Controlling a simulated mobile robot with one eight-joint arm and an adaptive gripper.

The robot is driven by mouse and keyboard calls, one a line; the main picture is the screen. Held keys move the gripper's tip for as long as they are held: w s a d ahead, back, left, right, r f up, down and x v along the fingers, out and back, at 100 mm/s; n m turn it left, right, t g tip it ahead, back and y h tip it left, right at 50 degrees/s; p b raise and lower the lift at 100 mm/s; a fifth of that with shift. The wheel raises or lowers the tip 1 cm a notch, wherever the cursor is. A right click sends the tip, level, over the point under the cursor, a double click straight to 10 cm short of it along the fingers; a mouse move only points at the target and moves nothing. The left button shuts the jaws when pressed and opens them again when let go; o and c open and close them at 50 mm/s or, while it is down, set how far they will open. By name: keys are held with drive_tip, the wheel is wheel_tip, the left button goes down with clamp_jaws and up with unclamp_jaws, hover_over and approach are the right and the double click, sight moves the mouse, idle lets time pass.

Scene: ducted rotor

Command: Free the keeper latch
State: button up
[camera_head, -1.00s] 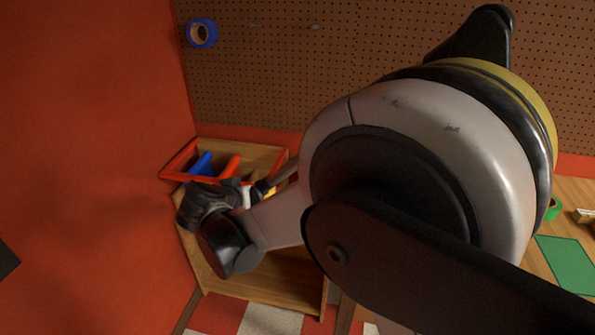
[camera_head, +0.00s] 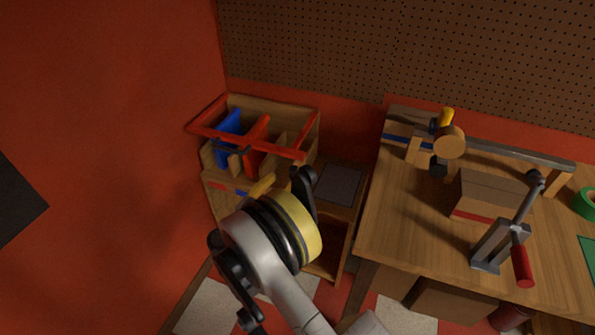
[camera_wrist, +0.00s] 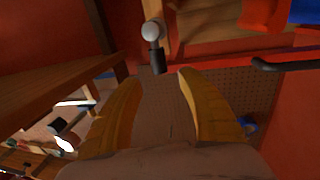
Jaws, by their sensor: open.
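My gripper (camera_wrist: 158,88) is open in the wrist view, with two yellow fingers apart and nothing between them. A short black post with a pale round knob (camera_wrist: 152,31) stands just beyond the fingertips, apart from them as far as I can tell. A black bent handle (camera_wrist: 285,65) is to the right of the fingers. I cannot tell for sure which part is the keeper latch. My arm hides the area below the box.
A wooden bench (camera_head: 390,225) at the right holds a grey lever clamp (camera_head: 490,250) with a red grip, a wooden block (camera_head: 487,195) and a long grey bar (camera_head: 510,152). A red wall (camera_head: 110,150) closes off the left side. A pegboard (camera_head: 420,55) is behind.

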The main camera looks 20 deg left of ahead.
sight(291, 172)
drive_tip(key=b+x, duration=0.2)
drive_tip(key=x, duration=0.5)
drive_tip(key=shift+w, duration=0.1)
clamp_jaws()
